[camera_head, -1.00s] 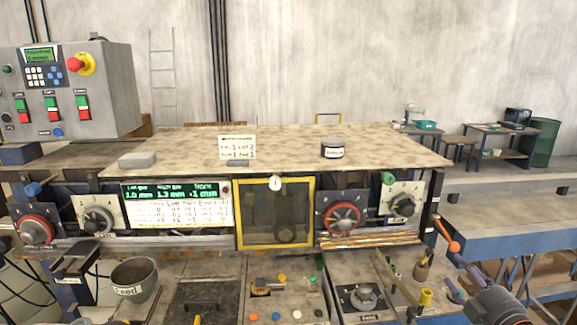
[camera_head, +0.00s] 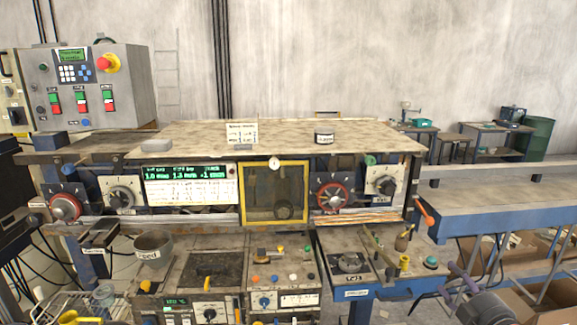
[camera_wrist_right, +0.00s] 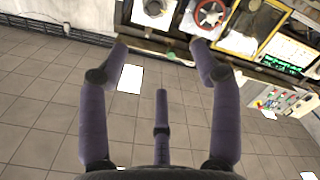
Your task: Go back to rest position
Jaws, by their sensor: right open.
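My right gripper (camera_head: 450,280) is at the lower right of the head view, in front of the machine's right end. In the right wrist view, its purple-grey fingers (camera_wrist_right: 160,52) are spread wide with nothing between them, above the tiled floor. My left gripper is not in view. The laminating machine (camera_head: 290,137) stands ahead, with a lit green display (camera_head: 186,172) and a yellow-framed window (camera_head: 274,193). No part of it touches the right gripper's fingers.
A grey control box (camera_head: 90,85) with a red stop button stands at the left. A blue-edged bench (camera_head: 500,200) extends to the right. A feed cup (camera_head: 153,247) and small parts lie on the lower worktop. Open tiled floor (camera_wrist_right: 50,110) shows in the wrist view.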

